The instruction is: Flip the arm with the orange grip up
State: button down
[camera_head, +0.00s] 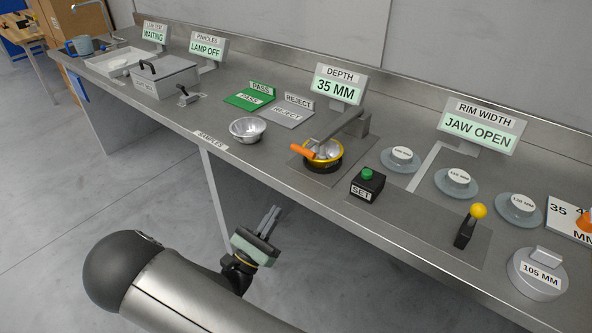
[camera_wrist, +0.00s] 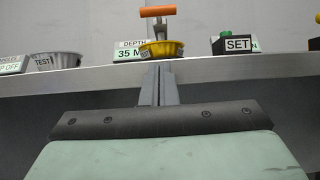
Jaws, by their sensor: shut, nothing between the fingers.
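My gripper (camera_head: 271,213) is shut and empty, in front of the bench edge and below the grip. Its closed fingers (camera_wrist: 159,72) point toward the ring in the wrist view.
A silver cup (camera_head: 247,130) stands on the bench left of the station. The SET button box (camera_head: 368,184) stands to the right, and a yellow-knobbed lever (camera_head: 470,225) farther right. The depth sign (camera_head: 339,89) is behind. The bench's front edge lies between my gripper and the ring.

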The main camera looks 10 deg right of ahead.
aim_at(293, 185)
jog(key=p+x, duration=0.1)
jog(key=x, duration=0.8)
jog(key=shift+d+r, duration=0.1)
jog(key=shift+d, duration=0.1)
jog(key=r, duration=0.2)
jog(key=d+r, duration=0.1)
jog(key=shift+w+r, duration=0.2)
jog(key=shift+w, duration=0.15)
jog(key=shift+w+r, duration=0.1)
jog(key=shift+r, duration=0.3)
jog(key=shift+r+p, duration=0.1)
jog(key=shift+p, duration=0.3)
